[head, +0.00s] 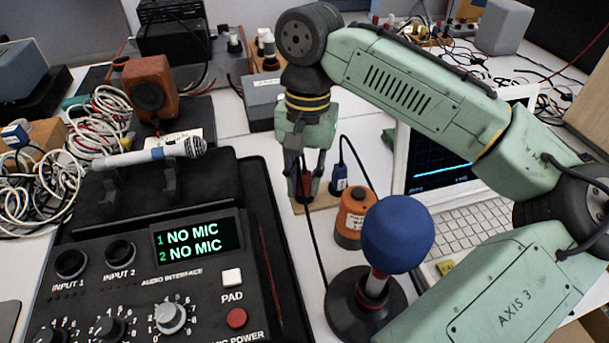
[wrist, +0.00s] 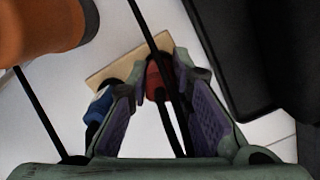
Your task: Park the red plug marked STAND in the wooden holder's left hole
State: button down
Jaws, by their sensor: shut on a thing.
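The red plug (head: 304,181) is between the fingers of my gripper (head: 304,192), with a dark cable trailing from it. The wrist view also shows the red plug (wrist: 153,79) between my fingertips (wrist: 156,72), which are shut on it. Its STAND marking cannot be read. The wooden holder (head: 326,202) lies on the white table under my gripper; it also shows in the wrist view (wrist: 128,61). A blue plug (head: 339,181) stands upright at the holder's right side. My fingers hide the left hole, and I cannot tell whether the red plug's tip is in it.
An orange cylinder (head: 355,217) stands right of the holder. A blue-topped microphone (head: 397,235) on a round black base is in front. The audio interface (head: 165,285), reading NO MIC twice, fills the lower left. A laptop (head: 455,215) is to the right. Cables run past the holder.

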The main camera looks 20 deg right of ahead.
jog(key=c, duration=1.4)
grip_release()
jog(key=shift+o, duration=0.2)
jog(key=shift+r, duration=0.1)
notch_tip(320, 180, up, 12)
jog(key=w, duration=0.1)
jog(key=shift+d, duration=0.35)
